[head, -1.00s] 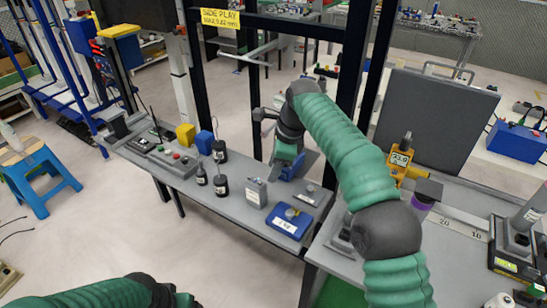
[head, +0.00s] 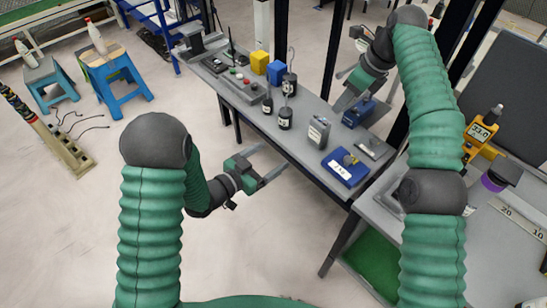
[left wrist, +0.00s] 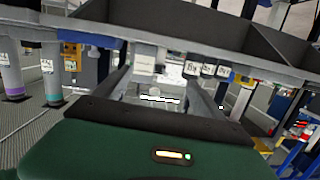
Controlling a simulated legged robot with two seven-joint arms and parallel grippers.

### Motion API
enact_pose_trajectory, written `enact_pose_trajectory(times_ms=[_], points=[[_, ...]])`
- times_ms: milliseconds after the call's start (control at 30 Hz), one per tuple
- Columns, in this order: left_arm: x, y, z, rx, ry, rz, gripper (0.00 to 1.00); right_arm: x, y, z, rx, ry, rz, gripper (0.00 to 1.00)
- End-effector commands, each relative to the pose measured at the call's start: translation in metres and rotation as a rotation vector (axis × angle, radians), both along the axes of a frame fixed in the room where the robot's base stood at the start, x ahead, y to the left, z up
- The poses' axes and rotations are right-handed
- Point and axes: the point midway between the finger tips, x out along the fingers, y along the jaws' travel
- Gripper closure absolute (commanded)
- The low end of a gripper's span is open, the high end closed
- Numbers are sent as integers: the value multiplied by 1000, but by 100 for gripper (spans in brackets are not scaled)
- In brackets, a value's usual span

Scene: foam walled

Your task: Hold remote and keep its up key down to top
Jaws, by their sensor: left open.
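No thing in view can be surely named as the remote. A small upright grey box with a pale label (head: 319,131) stands on the grey bench (head: 300,137). A flat grey control box with coloured buttons (head: 243,84) lies at the bench's far left end. My left gripper (head: 273,160) is open and empty, in front of the bench's near edge and apart from it. Its two fingers also show spread in the left wrist view (left wrist: 160,80). My right gripper (head: 350,92) is over the back of the bench by a blue object (head: 358,111); its jaw state is unclear.
A yellow meter (head: 482,132) is at right.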

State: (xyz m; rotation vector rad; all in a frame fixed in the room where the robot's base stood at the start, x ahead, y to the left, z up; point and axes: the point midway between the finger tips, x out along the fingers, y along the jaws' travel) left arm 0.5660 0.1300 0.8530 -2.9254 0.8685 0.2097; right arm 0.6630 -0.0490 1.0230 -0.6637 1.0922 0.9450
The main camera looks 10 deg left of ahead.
Motion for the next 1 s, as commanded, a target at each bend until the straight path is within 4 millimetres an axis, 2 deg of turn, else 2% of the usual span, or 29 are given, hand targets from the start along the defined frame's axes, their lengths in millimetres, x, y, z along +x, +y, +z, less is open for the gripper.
enact_pose_trajectory(times_ms=[133,267,367,800,1000], points=[[-11,-12,8,-101,-80,-83,20,0,0,0,0,0,0,64],[-9,-18,12,-127,-102,-103,20,0,0,0,0,0,0,64],[3,-28,12,-125,-104,-104,20,0,0,0,0,0,0,64],[84,-93,12,-125,-104,-102,20,0,0,0,0,0,0,64],[110,-114,12,-125,-102,-101,20,0,0,0,0,0,0,64]])
